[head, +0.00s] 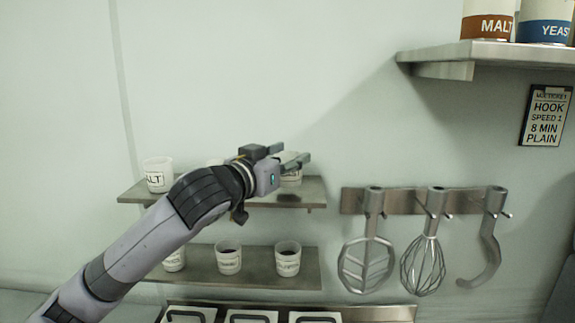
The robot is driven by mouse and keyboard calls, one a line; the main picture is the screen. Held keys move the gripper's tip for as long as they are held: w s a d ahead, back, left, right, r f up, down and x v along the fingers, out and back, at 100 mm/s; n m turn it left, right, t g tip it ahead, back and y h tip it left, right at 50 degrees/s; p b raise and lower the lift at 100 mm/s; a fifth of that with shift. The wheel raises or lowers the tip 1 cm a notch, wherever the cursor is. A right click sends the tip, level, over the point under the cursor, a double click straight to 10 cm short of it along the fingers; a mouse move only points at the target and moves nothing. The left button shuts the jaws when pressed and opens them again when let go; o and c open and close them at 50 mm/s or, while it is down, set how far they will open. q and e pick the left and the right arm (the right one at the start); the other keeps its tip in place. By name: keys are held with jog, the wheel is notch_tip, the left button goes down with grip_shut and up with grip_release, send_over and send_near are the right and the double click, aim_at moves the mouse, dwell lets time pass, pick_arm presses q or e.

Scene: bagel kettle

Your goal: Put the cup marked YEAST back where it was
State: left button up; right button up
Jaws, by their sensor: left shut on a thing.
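My left gripper (294,163) is at the right end of the upper small shelf (312,191), shut on a small white cup (291,182). The gripper hides much of this cup, and I cannot read its label. The cup is upright at the shelf; I cannot tell whether its base touches the board. A dark patch shows on the board just below it. A white cup reading "ALT" (157,176) stands at the left end of this shelf. Another cup's rim (213,162) shows behind my arm. My right gripper is not in view.
The lower shelf (255,270) holds cups (228,260), one partly behind my arm. A utensil rack (405,200) hangs to the right. A high shelf (480,54) bears MALT (488,24) and YEAST (545,30) canisters, with a sign (547,115) below.

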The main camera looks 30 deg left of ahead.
pick_arm(q)
jog(key=shift+f, duration=0.9)
jog(key=o, duration=1.1)
jog(key=shift+r, duration=0.1)
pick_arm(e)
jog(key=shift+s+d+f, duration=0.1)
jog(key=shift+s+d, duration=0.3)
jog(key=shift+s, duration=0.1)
pick_arm(q)
jog(key=shift+r, duration=0.2)
jog(key=s+a+b, duration=0.1)
jog(key=s+b, duration=0.3)
jog(key=s, duration=0.8)
jog(key=shift+b, duration=0.4)
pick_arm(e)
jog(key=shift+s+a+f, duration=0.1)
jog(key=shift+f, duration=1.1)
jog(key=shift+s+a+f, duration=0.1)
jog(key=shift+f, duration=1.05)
